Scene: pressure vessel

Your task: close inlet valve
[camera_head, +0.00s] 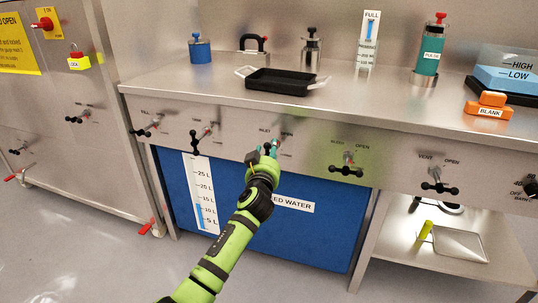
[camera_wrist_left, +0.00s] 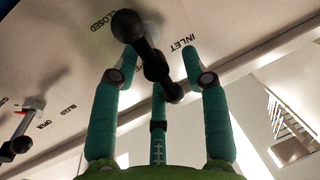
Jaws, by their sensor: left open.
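The inlet valve (camera_head: 252,157) is on the steel front panel, under the INLET label, with its black handle partly hidden by my gripper in the head view. In the left wrist view its black knobbed handle (camera_wrist_left: 127,26) runs diagonally, its lower end between my fingers. CLOSED and INLET are printed on the panel beside it. My left gripper (camera_head: 268,149) is at the valve; in the left wrist view its teal fingers (camera_wrist_left: 160,60) are open on both sides of the handle. Whether they touch it, I cannot tell. My right gripper is not in view.
Similar valves flank it on the panel, including one to the left (camera_head: 196,137) and one to the right (camera_head: 346,165). A blue tank (camera_head: 290,240) is below. The worktop (camera_head: 210,90) above holds a black tray (camera_head: 280,82) and several containers.

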